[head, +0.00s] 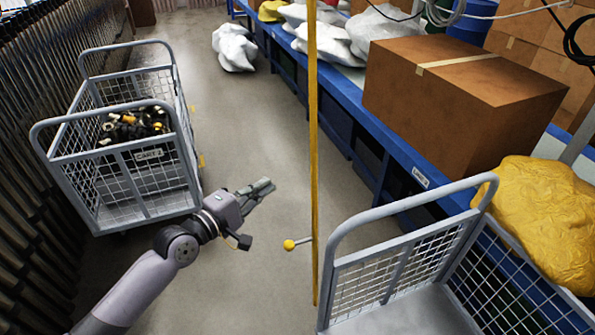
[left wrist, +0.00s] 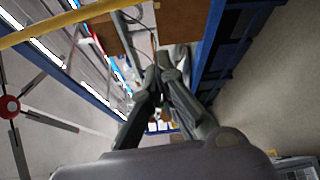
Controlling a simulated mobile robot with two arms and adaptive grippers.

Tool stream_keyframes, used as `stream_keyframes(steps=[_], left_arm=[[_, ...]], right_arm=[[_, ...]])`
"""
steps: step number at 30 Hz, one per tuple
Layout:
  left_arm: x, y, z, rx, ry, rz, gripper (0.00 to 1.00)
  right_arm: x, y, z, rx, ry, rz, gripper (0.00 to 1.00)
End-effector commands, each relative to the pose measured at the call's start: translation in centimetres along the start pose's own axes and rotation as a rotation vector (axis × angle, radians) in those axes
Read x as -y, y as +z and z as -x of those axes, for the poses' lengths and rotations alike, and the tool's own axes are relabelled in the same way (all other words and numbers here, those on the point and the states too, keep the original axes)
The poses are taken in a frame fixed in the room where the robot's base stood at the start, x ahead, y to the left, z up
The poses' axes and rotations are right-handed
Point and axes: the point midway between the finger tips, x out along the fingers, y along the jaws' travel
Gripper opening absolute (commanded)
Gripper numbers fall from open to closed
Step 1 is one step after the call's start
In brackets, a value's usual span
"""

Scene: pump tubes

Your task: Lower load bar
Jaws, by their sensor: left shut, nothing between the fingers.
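The yellow load bar (head: 313,130) stands upright in the middle of the head view, running from the top edge down to near the front cart. A short lever with a round yellow knob (head: 289,244) sticks out to the left near its lower end. My left gripper (head: 268,186) is shut and empty, left of the bar and above the knob in the picture, apart from both. In the left wrist view the closed fingers (left wrist: 165,75) point away from the camera, and a yellow bar (left wrist: 60,25) crosses the upper left. My right gripper is not in view.
A wire cart labelled CART 2 (head: 185,135) with dark items stands at left. An empty-looking cart (head: 400,310) stands at front right. A blue bench (head: 400,170) carries a large cardboard box (head: 450,100) and a yellow sack (head: 540,215). The grey floor between is clear.

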Motion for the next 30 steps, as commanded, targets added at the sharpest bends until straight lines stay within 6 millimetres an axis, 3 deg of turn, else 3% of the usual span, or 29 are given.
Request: stream_keyframes(steps=[10, 26, 30], left_arm=[[0.0, -0.1, -0.8, -0.003, 0.0, -0.002, 0.0], [-0.1, -0.1, -10.2, -0.002, 0.0, -0.005, 0.0], [-0.3, 1.6, -9.5, -0.001, -0.003, 0.0, 0.0]], right_arm=[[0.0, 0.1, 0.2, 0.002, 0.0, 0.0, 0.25], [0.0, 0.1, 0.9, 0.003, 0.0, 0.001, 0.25], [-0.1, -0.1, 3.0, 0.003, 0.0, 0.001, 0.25]])
